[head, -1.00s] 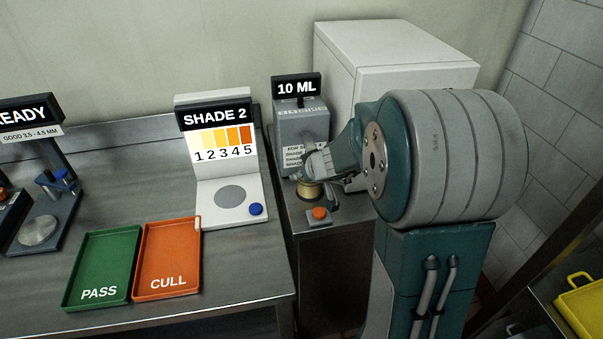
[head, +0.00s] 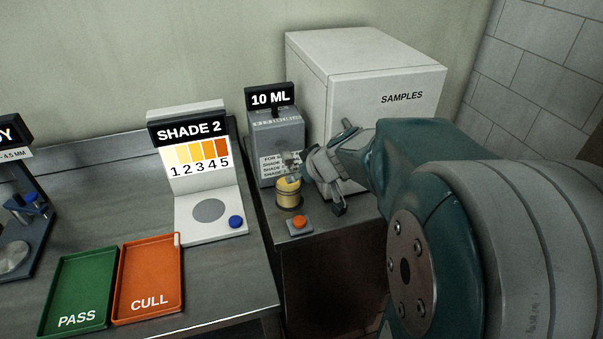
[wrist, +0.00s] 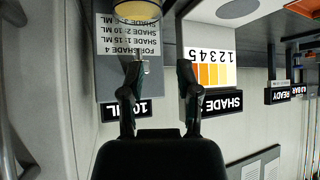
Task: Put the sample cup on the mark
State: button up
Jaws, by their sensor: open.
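The sample cup (head: 288,193), a yellowish cup with a pale rim, stands upright in front of the grey 10 ML dispenser (head: 275,135). My gripper (head: 318,178) is open and empty just right of the cup, apart from it as far as I can tell. In the wrist view, which is upside down, the cup (wrist: 138,10) shows at the top edge, beyond the left finger of my gripper (wrist: 158,72). A round grey disc (head: 209,210) on the white SHADE 2 stand (head: 185,232) is bare; I cannot tell if it is the mark.
An orange button (head: 299,222) sits in front of the cup, and a blue button (head: 235,222) beside the disc. Green PASS (head: 75,290) and orange CULL (head: 150,275) trays lie empty on the left bench. A white SAMPLES box (head: 385,110) stands behind my gripper.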

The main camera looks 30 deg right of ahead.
jog(key=s+a+r+g, duration=0.2)
jog(key=s+a+r, duration=0.2)
jog(key=s+a, duration=0.55)
jog(key=s+a+m+g+h, duration=0.1)
jog(key=s+a+m, duration=0.1)
jog(key=s, duration=0.8)
jog(key=shift+s+a+h, duration=0.15)
jog(key=shift+s+h, duration=0.1)
jog(key=shift+h, duration=0.15)
